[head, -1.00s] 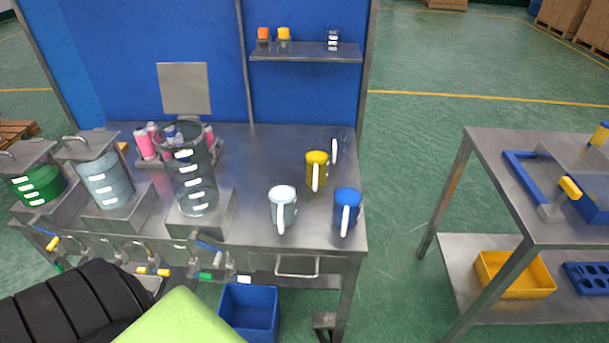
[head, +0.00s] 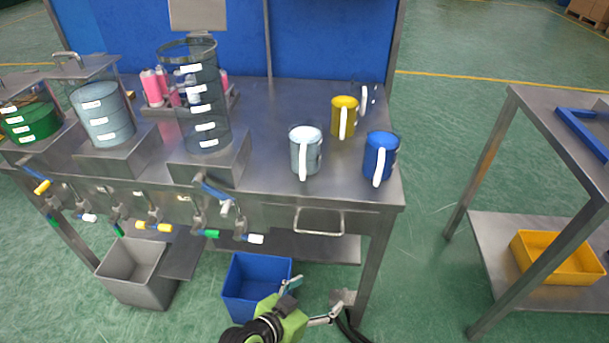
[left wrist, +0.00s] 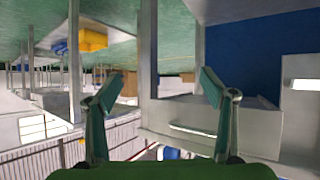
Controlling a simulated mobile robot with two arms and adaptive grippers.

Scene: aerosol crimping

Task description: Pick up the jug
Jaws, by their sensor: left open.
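Several jugs with white handles stand upright on the steel bench at its right end. They are a pale grey-white jug (head: 306,155), a yellow jug (head: 340,123), a blue jug (head: 377,162) and a clear jug (head: 364,96) partly hidden behind the yellow one. The frames do not show which jug is meant. My left gripper (head: 315,297) is open and empty, low in front of the bench and below the jugs, apart from them. Its two spread fingers also show in the left wrist view (left wrist: 156,88), with nothing between them. My right gripper is not in view.
The steel bench (head: 275,150) carries a tall clear cylinder (head: 206,105), a grey-blue tank (head: 103,115) and a green-filled tank (head: 32,122). Valves and a handle (head: 318,222) project from its front. A blue bin (head: 240,310) sits below. Another steel table (head: 555,125) stands right.

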